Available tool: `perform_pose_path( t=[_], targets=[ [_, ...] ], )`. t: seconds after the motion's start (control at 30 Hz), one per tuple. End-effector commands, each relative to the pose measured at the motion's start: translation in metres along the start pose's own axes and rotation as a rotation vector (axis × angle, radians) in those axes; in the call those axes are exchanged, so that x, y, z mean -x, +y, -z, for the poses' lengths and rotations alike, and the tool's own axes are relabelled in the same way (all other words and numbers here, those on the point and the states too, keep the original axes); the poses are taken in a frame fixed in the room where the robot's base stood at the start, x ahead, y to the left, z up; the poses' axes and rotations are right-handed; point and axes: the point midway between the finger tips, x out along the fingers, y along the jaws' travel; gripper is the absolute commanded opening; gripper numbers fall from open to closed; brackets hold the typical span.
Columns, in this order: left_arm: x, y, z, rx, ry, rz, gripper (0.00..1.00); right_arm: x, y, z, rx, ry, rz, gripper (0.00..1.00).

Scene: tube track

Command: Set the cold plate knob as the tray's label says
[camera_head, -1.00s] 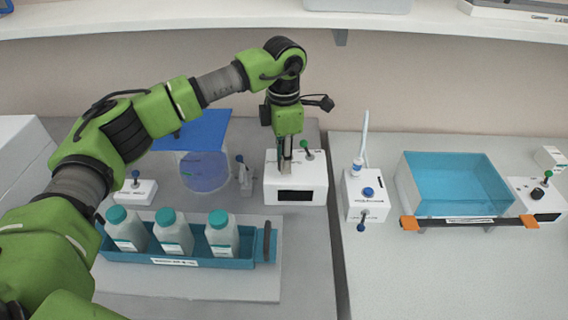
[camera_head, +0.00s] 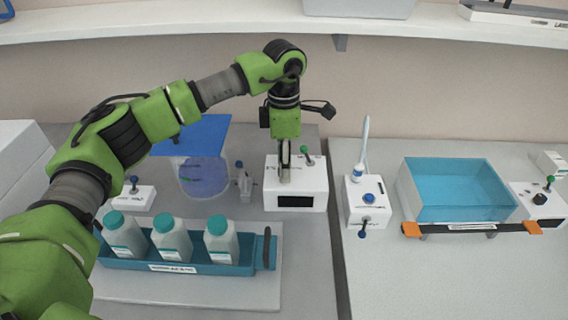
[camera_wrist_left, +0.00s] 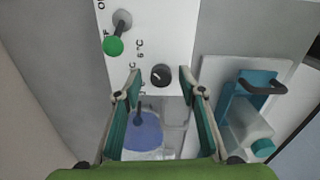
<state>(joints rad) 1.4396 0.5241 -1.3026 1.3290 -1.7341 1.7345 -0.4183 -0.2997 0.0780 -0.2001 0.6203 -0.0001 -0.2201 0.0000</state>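The cold plate's white control box (camera_head: 312,190) stands at the middle of the bench with a dark display on its front. Its black round knob (camera_wrist_left: 161,75) shows in the left wrist view with a pale pointer mark; a printed 6°C is beside it, other print is too partial to read. My left gripper (camera_head: 285,178) points down over the box; in the left wrist view (camera_wrist_left: 160,78) its fingers are open, one each side of the knob with gaps. The teal tray (camera_head: 205,268) holds three capped bottles; its front label (camera_head: 173,268) is too small to read surely.
A green-tipped toggle (camera_wrist_left: 113,45) stands on the box near the knob. Right are another white box (camera_head: 367,205) with a blue knob and a teal bath (camera_head: 455,190).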

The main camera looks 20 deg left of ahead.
Motion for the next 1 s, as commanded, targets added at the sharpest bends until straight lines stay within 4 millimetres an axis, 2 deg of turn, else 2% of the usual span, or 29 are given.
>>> perform_pose_path(
  t=[0.37, 0.47, 0.8, 1.0],
  targets=[
    [0.003, -0.001, 0.0, 0.001, 0.002, 0.002, 0.37, 0.0, 0.006, -0.001, 0.002, -0.001, -0.006, 0.26],
    [0.016, 0.0, 0.0, 0.001, -0.001, -0.001, 0.37, 0.0, 0.004, -0.001, 0.002, -0.001, -0.005, 0.26],
    [0.086, 0.0, 0.0, 0.001, 0.0, -0.001, 0.37, 0.0, 0.002, -0.001, 0.001, -0.001, -0.002, 0.26],
    [0.112, 0.0, 0.0, 0.001, 0.001, 0.001, 0.37, 0.0, 0.002, -0.001, 0.001, -0.001, -0.002, 0.26]
  ],
)
